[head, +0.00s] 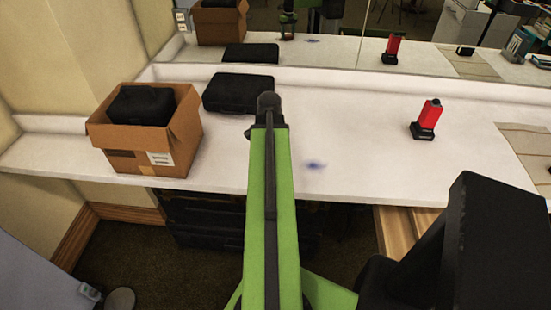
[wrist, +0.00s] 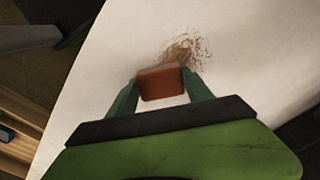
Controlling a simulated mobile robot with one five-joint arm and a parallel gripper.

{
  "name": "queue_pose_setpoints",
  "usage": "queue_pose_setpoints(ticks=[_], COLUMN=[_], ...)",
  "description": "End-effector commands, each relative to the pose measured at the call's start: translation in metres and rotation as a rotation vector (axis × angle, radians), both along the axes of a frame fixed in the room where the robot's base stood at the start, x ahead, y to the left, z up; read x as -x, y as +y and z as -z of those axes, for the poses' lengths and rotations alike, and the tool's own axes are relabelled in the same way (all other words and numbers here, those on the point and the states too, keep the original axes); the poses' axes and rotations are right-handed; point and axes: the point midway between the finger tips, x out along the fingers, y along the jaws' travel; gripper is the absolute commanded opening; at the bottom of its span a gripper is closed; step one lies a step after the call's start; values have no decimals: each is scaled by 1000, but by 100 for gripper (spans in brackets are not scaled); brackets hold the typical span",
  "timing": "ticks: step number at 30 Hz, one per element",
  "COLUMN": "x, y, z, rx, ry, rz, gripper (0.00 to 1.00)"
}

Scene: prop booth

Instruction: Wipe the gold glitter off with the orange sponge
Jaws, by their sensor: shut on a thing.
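The orange sponge (wrist: 161,84) is between the fingers of my gripper (wrist: 160,80) in the wrist view. The gripper is shut on it. The gold glitter (wrist: 184,51) is a brownish-gold speckled patch on the white counter, just beyond the sponge in that view. The sponge's far edge meets the near edge of the patch in the picture. I cannot tell whether the sponge touches the counter. In the head view, my arm covers the sponge, the gripper fingers and the glitter.
On the white counter (head: 370,173) stand a cardboard box (head: 135,160) with a black case (head: 142,105) in it, another black case (head: 240,92) and a red-and-black device (head: 427,118). A blue-purple smudge (head: 314,166) lies near the front edge. A mirror runs along the back.

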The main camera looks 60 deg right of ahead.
Motion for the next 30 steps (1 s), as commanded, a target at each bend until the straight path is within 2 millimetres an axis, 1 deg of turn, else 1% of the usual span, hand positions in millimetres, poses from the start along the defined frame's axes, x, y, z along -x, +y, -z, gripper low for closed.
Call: queue_pose_setpoints(ticks=[1, 3, 11, 21, 27, 30], x=[-6, -11, -16, -45, -49, -54], y=[2, 4, 6, 18, 20, 22], z=[0, -1, -1, 2, 2, 2], rx=[0, 0, 0, 0, 0, -1], ry=[-1, -1, 0, -1, -2, -3], rz=[-2, -2, 0, -2, -1, -2], gripper=[21, 21, 21, 21, 21, 21])
